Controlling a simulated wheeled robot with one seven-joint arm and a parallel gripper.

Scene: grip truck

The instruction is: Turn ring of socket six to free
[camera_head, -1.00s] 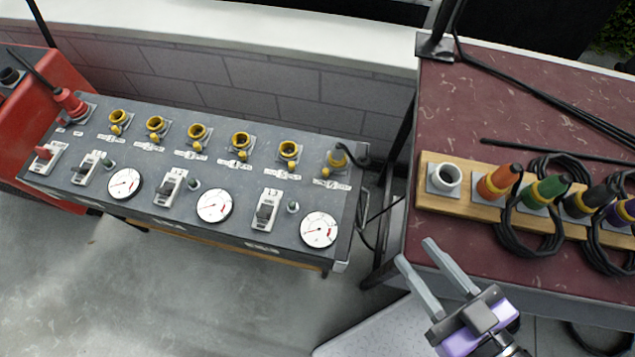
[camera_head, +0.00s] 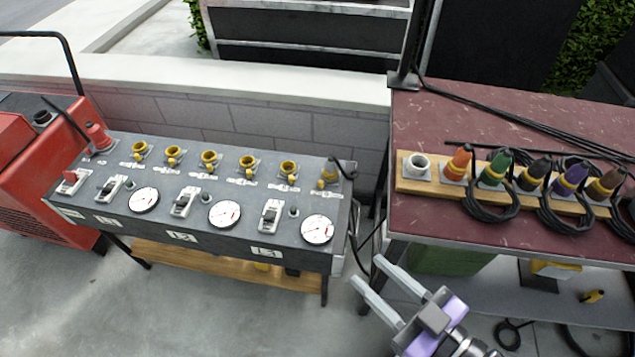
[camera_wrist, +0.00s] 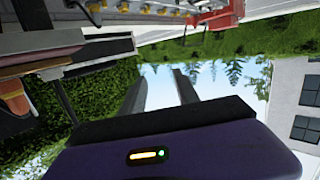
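The grey panel table (camera_head: 110,225) stands left of centre in the head view, with a row of yellow-ringed sockets along its back. The wrist view also shows the two fingers spread.
A dark red table (camera_head: 480,100) stands on the right, with a wooden strip (camera_head: 405,182) of coloured plugs and coiled black cables. A red machine (camera_head: 30,160) is at the far left. A block wall (camera_head: 240,115) runs behind the panel. The front floor is clear.

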